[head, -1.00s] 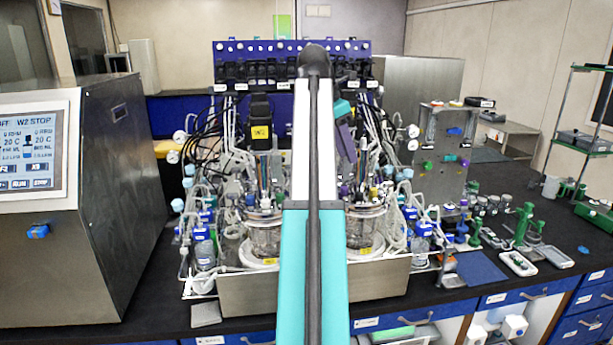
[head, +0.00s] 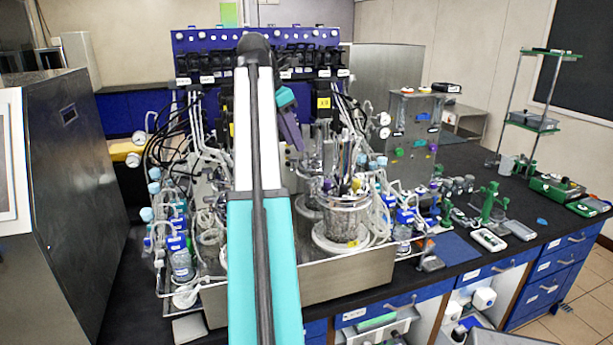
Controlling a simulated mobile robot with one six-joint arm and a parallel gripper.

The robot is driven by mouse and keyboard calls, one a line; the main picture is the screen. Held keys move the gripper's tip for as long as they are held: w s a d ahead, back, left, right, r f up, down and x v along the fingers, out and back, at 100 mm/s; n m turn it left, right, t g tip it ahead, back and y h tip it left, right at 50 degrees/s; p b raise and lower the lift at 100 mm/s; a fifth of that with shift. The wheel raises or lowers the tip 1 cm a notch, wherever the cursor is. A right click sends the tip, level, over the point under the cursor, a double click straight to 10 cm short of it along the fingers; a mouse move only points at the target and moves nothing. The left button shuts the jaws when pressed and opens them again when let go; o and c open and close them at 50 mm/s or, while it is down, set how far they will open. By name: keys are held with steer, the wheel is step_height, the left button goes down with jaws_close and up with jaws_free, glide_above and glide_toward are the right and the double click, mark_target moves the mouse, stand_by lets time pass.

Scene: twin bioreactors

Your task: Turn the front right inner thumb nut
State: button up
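The right bioreactor vessel (head: 346,222) is a clear jar with a metal head plate crowded with probes and tubes. It stands in a metal tray (head: 340,281) just right of my arm. Thumb nuts on the head plate are too small to tell apart, so I cannot pick out the front right inner one. My arm crosses the middle of the head view and hides most of the left vessel. My purple and teal wrist part points down behind the arm, left of the right vessel's probes. My gripper's fingers cannot be made out among the equipment there.
A blue rack (head: 200,40) with black pump units stands behind the vessels. A steel cabinet (head: 75,210) stands at left. Tubing and small bottles crowd both tray sides. A blue mat (head: 452,248) and green stands (head: 490,203) lie to the right. Bare black bench shows beyond them.

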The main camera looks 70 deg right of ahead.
steer(key=shift+f, duration=0.1)
steer(key=p, duration=0.5)
glide_toward(312, 181)
steer(key=shift+x, duration=3.75)
steer(key=shift+a, duration=0.15)
jaws_close()
